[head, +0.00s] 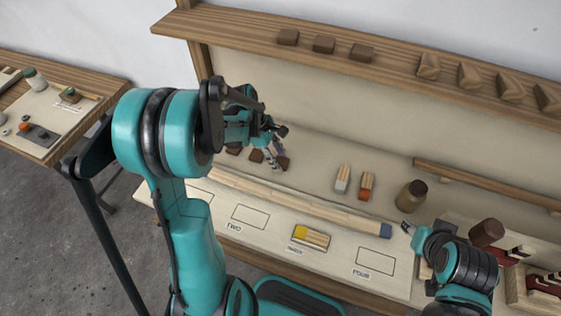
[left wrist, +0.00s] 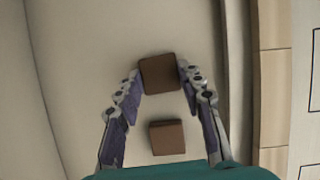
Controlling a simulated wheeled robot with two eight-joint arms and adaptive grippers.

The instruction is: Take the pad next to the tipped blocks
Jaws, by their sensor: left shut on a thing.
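My left gripper (head: 277,158) reaches down to the back of the bench. In the left wrist view its fingers are shut on a brown block (left wrist: 159,74), one at each side. A second brown block (left wrist: 166,137) lies apart from it. In the head view, brown blocks (head: 256,155) show in a row by this gripper, partly hidden by the arm. A white-and-wood pad (head: 343,178) and a red-and-wood pad (head: 367,185) stand to their right. Tilted wooden blocks (head: 469,75) sit on the shelf. My right gripper (head: 407,228) is small at lower right, its opening unclear.
A yellow-topped pad (head: 311,237) lies in a marked outline on the bench front; the outlines beside it are empty. A long wooden strip (head: 300,205) with a blue end crosses the bench. A brown-capped jar (head: 411,196) stands right. Flat brown blocks (head: 324,44) sit on the shelf.

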